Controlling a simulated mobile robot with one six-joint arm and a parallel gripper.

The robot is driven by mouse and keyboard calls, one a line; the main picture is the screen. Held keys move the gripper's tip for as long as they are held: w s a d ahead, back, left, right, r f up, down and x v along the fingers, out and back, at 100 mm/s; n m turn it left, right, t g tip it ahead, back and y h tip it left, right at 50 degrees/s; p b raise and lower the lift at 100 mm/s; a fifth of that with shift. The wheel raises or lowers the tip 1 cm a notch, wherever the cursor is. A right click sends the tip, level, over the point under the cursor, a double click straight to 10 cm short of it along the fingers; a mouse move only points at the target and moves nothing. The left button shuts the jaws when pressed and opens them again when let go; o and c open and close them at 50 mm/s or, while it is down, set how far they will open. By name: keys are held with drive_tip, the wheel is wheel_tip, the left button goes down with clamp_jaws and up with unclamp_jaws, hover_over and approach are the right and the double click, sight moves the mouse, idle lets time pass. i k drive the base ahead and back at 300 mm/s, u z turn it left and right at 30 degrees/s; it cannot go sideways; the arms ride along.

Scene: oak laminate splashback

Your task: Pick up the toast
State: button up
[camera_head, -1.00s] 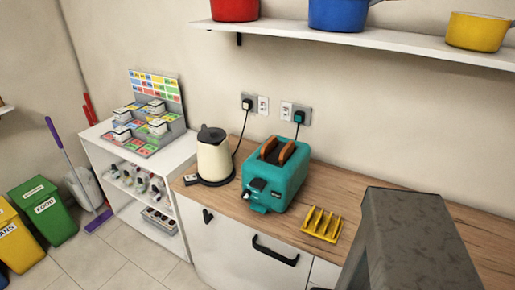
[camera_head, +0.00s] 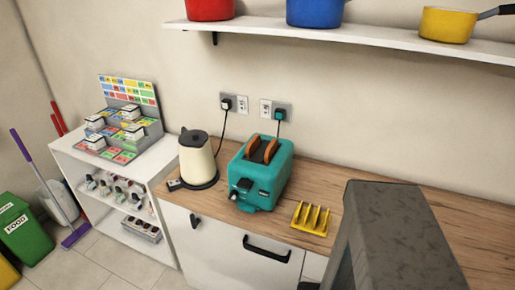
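Two slices of brown toast (camera_head: 270,151) stand upright in the slots of a teal toaster (camera_head: 262,180), with their tops showing above it. The toaster is on the wooden counter, between the kettle and a yellow toast rack (camera_head: 311,218). The rack looks empty. My gripper does not show. A large dark grey block-like shape at the lower right, which may be part of my own arm, covers some of the counter.
A cream kettle (camera_head: 197,158) stands left of the toaster. A white shelf (camera_head: 340,38) with red, blue and yellow pots hangs above. Cords run from wall sockets (camera_head: 276,110) to the counter. A white shelving unit (camera_head: 110,165) stands at left.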

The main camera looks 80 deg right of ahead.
sight(252, 146)
drive_tip(key=z, duration=0.05)
drive_tip(key=k, duration=1.2)
drive_tip(key=u, duration=0.15)
drive_tip(key=i, duration=0.6)
drive_tip(key=z, duration=0.1)
